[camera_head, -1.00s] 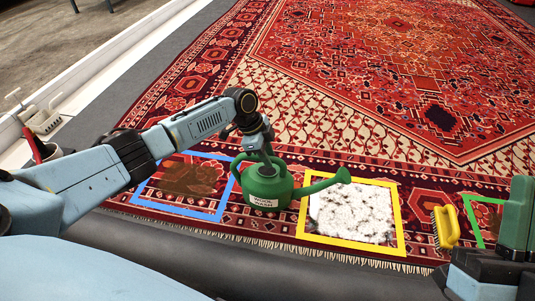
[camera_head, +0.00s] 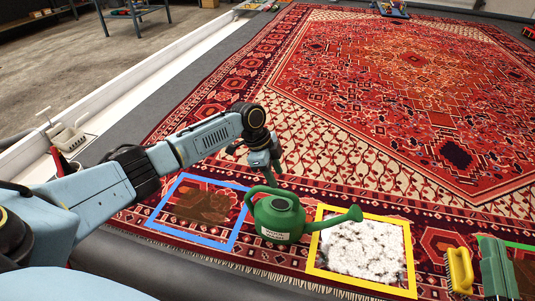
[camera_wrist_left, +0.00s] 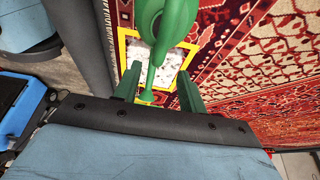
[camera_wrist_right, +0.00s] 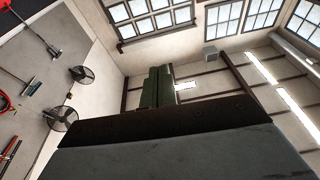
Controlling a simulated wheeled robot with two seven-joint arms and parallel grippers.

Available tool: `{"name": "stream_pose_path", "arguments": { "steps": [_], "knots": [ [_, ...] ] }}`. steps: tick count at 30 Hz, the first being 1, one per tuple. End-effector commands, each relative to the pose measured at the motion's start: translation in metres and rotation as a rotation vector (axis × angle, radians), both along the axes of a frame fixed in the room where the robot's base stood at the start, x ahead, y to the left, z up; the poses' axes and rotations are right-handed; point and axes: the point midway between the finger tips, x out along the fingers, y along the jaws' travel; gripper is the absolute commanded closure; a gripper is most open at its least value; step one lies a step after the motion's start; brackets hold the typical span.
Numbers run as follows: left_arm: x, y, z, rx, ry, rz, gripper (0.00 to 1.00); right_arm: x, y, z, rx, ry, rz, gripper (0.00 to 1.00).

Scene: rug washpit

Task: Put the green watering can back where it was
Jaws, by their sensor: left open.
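The green watering can (camera_head: 281,219) stands upright on the rug between the blue frame (camera_head: 231,236) and the yellow frame (camera_head: 318,236). Its spout points right, over the yellow frame's white patch (camera_head: 362,246). My left gripper (camera_head: 274,178) is open and empty just above the can. In the left wrist view, the can (camera_wrist_left: 150,25) shows past and between the open green fingers (camera_wrist_left: 160,88). My right gripper (camera_head: 497,268) is at the lower right, away from the can. In the right wrist view its fingers (camera_wrist_right: 158,87) are together with nothing visible between them.
A yellow brush (camera_head: 459,270) is on the rug beside my right gripper. A brown stain (camera_head: 203,206) lies inside the blue frame. A white caddy (camera_head: 66,138) is by the pale ledge at left. The patterned rug (camera_head: 400,110) beyond the can is mostly clear.

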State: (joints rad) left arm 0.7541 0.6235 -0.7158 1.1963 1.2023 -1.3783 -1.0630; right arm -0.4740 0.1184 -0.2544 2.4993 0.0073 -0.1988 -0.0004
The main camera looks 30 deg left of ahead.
Motion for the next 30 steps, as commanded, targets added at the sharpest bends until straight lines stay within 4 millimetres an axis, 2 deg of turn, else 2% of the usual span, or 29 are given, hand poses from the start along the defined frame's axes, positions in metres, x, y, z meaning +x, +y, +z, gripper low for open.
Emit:
{"name": "stream_pose_path", "arguments": {
  "steps": [6, 12, 21, 23, 25, 30],
  "knots": [
    [-0.002, 0.008, 0.023, -0.001, -0.001, 0.000, 0.59, 0.004, -0.006, -0.038, -0.073, 0.232, -0.016, 1.00],
    [-0.004, 0.015, 0.041, 0.000, -0.001, 0.000, 0.59, 0.000, -0.014, -0.070, -0.128, 0.423, -0.030, 1.00],
    [-0.007, 0.016, 0.049, -0.001, -0.001, -0.001, 0.59, -0.008, -0.021, -0.094, -0.167, 0.562, -0.040, 1.00],
    [-0.010, 0.008, 0.043, -0.003, -0.006, 0.000, 0.59, -0.008, -0.021, -0.095, -0.169, 0.567, -0.040, 1.00],
    [-0.017, -0.010, 0.031, -0.004, -0.019, 0.007, 0.59, -0.008, -0.021, -0.096, -0.169, 0.569, -0.041, 1.00],
    [-0.049, -0.079, -0.003, -0.057, -0.102, 0.072, 0.59, -0.009, -0.021, -0.096, -0.169, 0.568, -0.041, 1.00]
  ]
}}
